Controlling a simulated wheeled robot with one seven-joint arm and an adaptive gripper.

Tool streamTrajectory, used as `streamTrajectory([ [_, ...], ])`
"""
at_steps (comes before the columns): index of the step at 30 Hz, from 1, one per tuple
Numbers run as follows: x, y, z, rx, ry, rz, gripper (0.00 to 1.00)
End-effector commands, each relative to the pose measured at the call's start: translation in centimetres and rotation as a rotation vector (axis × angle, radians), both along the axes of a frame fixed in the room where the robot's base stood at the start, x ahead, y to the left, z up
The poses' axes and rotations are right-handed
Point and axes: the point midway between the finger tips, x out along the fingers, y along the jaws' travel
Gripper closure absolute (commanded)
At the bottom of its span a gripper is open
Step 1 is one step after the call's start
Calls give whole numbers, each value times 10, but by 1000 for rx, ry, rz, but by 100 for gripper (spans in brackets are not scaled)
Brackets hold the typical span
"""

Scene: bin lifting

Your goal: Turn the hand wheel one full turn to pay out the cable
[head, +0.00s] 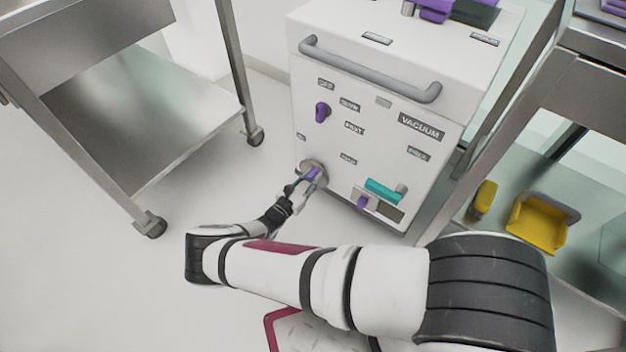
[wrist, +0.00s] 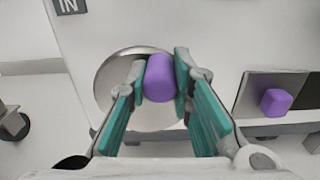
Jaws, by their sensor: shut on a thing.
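The hand wheel (head: 316,166) is a round metal disc low on the left of the white cabinet's front. It fills the middle of the wrist view (wrist: 113,84). Its purple handle (wrist: 160,80) stands out from the disc and also shows in the head view (head: 313,174). My gripper (head: 303,184) is at the handle. In the wrist view, the teal-padded fingers of my gripper (wrist: 161,73) are shut on the handle, one on each side. Part of the disc is hidden behind the fingers. No cable is visible.
The white cabinet (head: 350,90) has a grey bar handle (head: 370,70), a purple knob (head: 322,112) and a teal handle (head: 382,189) on its front. A metal cart (head: 150,110) stands left. A rack with a yellow holder (head: 540,222) stands right. Floor is clear front left.

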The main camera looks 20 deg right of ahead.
Motion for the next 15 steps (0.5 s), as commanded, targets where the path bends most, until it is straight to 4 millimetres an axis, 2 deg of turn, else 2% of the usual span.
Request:
streamTrajectory([
  [15,13,10,2,-199,277,0,100],
])
